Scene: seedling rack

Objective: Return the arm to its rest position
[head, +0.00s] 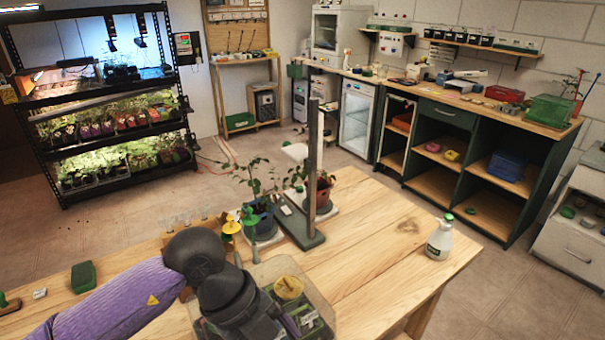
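My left arm (117,299) comes in from the lower left over the wooden table (390,222). Its purple link ends in a dark joint (196,256), and a dark lower section (232,303) hangs in front of a clear bin (283,268). No gripper fingers show on this arm, so I cannot see whether it holds anything. My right arm and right gripper are not in view.
Two potted plants, in a blue pot (259,219) and a reddish pot (321,190), flank an upright post (312,160). A white bottle (439,238) stands at the right. A green block (83,277) lies at the left. The table's right middle is clear.

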